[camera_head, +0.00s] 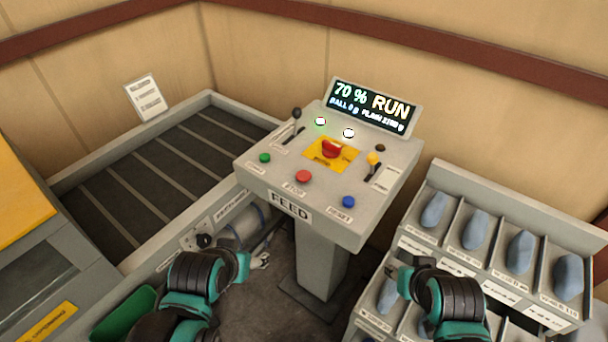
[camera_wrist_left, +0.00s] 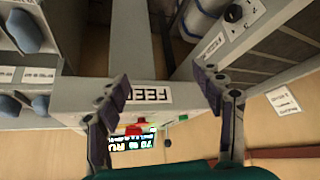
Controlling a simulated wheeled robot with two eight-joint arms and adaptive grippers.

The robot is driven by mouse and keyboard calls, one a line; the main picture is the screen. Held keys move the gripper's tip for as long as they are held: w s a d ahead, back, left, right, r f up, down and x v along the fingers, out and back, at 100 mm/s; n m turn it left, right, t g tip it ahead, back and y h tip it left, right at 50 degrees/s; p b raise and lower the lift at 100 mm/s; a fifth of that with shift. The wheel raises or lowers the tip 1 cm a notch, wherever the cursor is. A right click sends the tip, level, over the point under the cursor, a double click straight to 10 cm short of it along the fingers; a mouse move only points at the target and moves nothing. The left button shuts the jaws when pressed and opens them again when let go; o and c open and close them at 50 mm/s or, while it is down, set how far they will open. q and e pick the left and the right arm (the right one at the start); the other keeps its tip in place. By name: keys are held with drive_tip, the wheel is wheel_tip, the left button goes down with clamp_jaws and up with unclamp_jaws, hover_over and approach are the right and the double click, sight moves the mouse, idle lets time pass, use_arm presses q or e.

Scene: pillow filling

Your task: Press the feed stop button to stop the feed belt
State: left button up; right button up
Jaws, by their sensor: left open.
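The grey feed console (camera_head: 264,186), labelled FEED, stands on a pedestal in the head view. On its front row are a green button (camera_head: 265,157), a red button (camera_head: 303,176) and a blue button (camera_head: 348,201). A larger red mushroom button (camera_head: 331,149) sits on a yellow plate behind them. The small labels are too blurred to read surely. The display (camera_head: 372,106) reads 70 % RUN. My left gripper (camera_head: 243,266) is below and left of the console, apart from it. In the left wrist view its fingers (camera_wrist_left: 160,88) are spread, empty, before the console's inverted front face (camera_wrist_left: 78,97). My right gripper (camera_head: 398,276) is lower right.
The dark feed belt (camera_head: 150,175) lies at left within grey walls. A rack (camera_head: 500,235) with several blue-grey items in bins stands at right, near my right arm. A lever (camera_head: 296,115) and a yellow-topped slider (camera_head: 374,159) rise from the console.

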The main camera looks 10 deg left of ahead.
use_arm(q)
clamp_jaws()
idle(1.3)
